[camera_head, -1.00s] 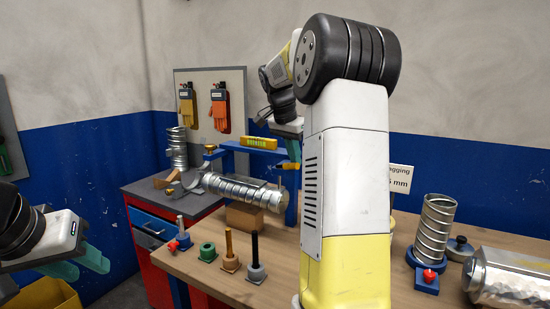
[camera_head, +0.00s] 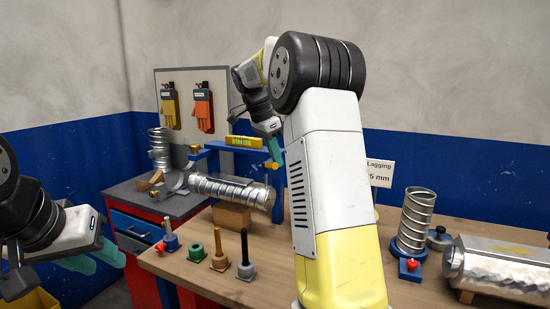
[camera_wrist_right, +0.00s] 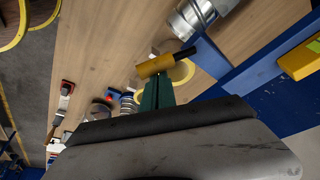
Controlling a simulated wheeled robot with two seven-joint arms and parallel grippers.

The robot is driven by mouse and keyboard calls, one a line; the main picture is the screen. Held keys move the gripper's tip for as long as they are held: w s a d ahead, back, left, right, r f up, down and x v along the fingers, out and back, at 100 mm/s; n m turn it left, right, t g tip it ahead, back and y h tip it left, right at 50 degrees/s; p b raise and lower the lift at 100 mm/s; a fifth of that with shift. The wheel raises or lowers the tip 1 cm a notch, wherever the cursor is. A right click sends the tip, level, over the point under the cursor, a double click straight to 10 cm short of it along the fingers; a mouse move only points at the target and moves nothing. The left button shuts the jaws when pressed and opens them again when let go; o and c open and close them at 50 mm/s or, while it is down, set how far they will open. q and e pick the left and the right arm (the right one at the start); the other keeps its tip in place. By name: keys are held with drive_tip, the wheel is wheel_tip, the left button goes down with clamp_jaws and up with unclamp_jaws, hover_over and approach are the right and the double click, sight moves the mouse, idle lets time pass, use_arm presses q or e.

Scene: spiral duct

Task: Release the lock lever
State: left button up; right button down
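A yellow lever handle with a dark rod (camera_wrist_right: 155,66) lies at the fingertips of my right gripper (camera_wrist_right: 158,92) in the right wrist view. The green fingers are close together, with the handle just beyond their tips; whether they touch it I cannot tell. In the head view my right gripper (camera_head: 273,148) is beside the blue frame (camera_head: 287,185), by a small yellow-orange part. A spiral metal duct (camera_head: 230,190) lies under that frame. My left gripper (camera_head: 92,258) is empty at the lower left, its teal fingers apart.
A yellow level (camera_head: 243,142) sits on the blue frame's crossbar. Several small posts stand along the bench front, including a black-pin one (camera_head: 246,268). An upright duct (camera_head: 414,220), a red knob on a blue base (camera_head: 411,265) and a shiny clad duct (camera_head: 500,268) are right.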

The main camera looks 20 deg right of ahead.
drive_tip(key=shift+s+a+m+g, duration=0.15)
drive_tip(key=shift+a+m+g, duration=0.25)
drive_tip(key=shift+m, duration=0.6)
drive_tip(key=shift+s+a+m, duration=0.1)
drive_tip(key=shift+a+m, duration=0.45)
drive_tip(key=shift+m, duration=0.15)
drive_tip(key=shift+a, duration=1.1)
drive_tip(key=s+d, duration=0.2)
drive_tip(key=d, duration=0.2)
drive_tip(key=w+v, duration=0.1)
drive_tip(key=v, duration=0.8)
drive_tip(key=shift+w+r, duration=0.2)
drive_tip(key=shift+r, duration=0.15)
